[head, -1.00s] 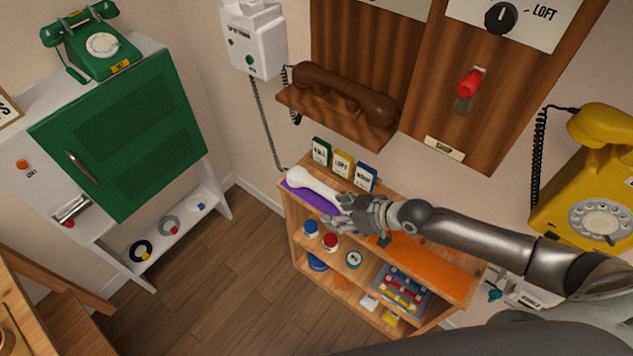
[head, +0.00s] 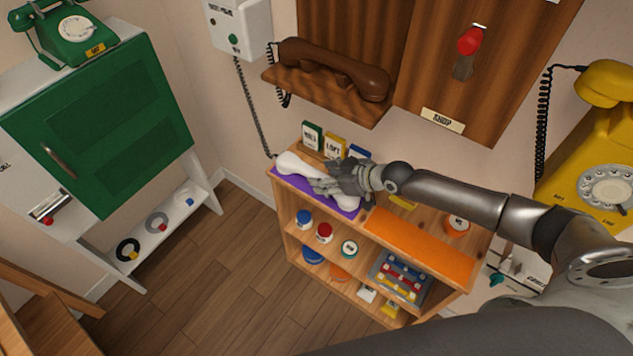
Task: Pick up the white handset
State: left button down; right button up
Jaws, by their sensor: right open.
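The white handset (head: 291,162) lies on a purple mat (head: 286,182) at the left end of the wooden shelf's top, in the head view. Its left end shows clear; the fingers hide its middle and part of its right end. My right gripper (head: 328,183) is open, over the middle and right part of the handset, with its arm coming in from the right. I cannot tell whether the fingers touch the handset. My left gripper is not in view.
Small labelled boxes (head: 312,136) stand behind the handset. A brown handset (head: 335,68) rests on a wall ledge above. An orange mat (head: 420,245) covers the shelf top's right part. A green cabinet (head: 100,125) stands left, a yellow phone (head: 590,150) right. Floor in front is free.

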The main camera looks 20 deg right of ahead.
aim_at(321, 175)
jog(key=b+x, duration=0.1)
jog(key=x, duration=0.1)
jog(key=shift+w+f, duration=0.2)
jog(key=shift+f, duration=0.1)
jog(key=shift+w+a+f+b, duration=0.1)
jog(key=shift+w+a+b, duration=0.05)
jog(key=shift+w+b, duration=0.15)
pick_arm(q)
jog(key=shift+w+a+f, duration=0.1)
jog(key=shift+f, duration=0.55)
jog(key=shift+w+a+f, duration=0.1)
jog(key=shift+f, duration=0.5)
pick_arm(e)
grip_shut()
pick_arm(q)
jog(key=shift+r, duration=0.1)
